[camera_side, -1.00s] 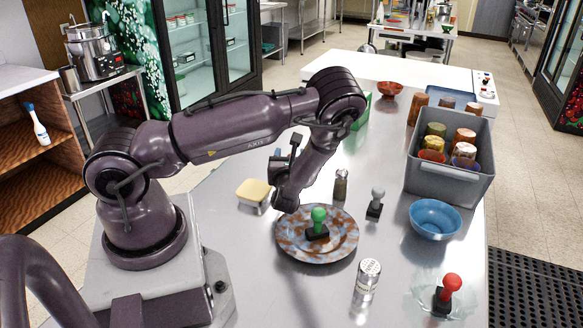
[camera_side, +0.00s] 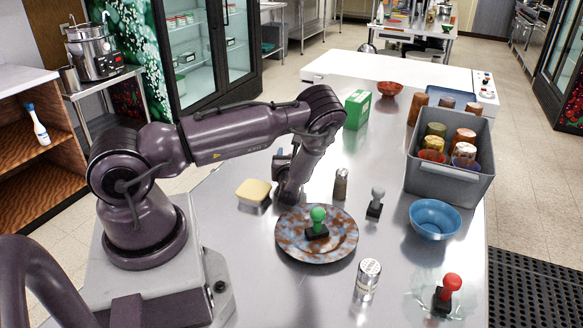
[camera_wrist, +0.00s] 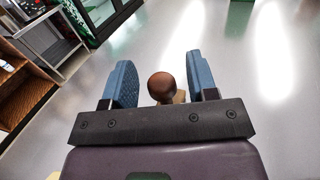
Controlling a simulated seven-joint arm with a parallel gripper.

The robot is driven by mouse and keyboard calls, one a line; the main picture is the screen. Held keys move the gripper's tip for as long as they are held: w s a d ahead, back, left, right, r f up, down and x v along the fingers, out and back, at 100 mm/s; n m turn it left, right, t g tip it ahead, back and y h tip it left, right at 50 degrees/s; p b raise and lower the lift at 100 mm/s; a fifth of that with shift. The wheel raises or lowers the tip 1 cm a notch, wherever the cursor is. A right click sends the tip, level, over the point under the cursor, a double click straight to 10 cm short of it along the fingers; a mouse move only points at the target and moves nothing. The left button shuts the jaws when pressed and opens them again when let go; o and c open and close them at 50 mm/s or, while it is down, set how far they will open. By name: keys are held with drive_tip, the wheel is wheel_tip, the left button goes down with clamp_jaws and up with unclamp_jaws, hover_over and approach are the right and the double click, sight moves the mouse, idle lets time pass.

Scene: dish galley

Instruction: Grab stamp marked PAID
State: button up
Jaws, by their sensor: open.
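My gripper (camera_wrist: 161,84) is open, with blue-padded fingers on either side of a brown round knob (camera_wrist: 161,86). The knob has a tan part beside it and looks like a stamp handle; it is hidden behind my wrist in the side view. In the side view my gripper (camera_side: 280,158) is mostly hidden, beyond the plate (camera_side: 287,245). A green-handled stamp (camera_side: 318,215) stands on that plate. A grey-handled stamp (camera_side: 377,194) stands right of it. A red-handled stamp (camera_side: 451,283) stands at front right on a glass dish (camera_side: 421,287). No PAID marking is readable.
A yellow-topped block (camera_side: 253,189) lies left of my wrist. A brown shaker (camera_side: 341,184) is close on its right. A metal-topped shaker (camera_side: 368,280), blue bowl (camera_side: 435,217), grey bin of jars (camera_side: 445,187) and green box (camera_side: 357,110) also stand on the counter.

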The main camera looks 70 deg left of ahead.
drive_tip(key=c, duration=0.9)
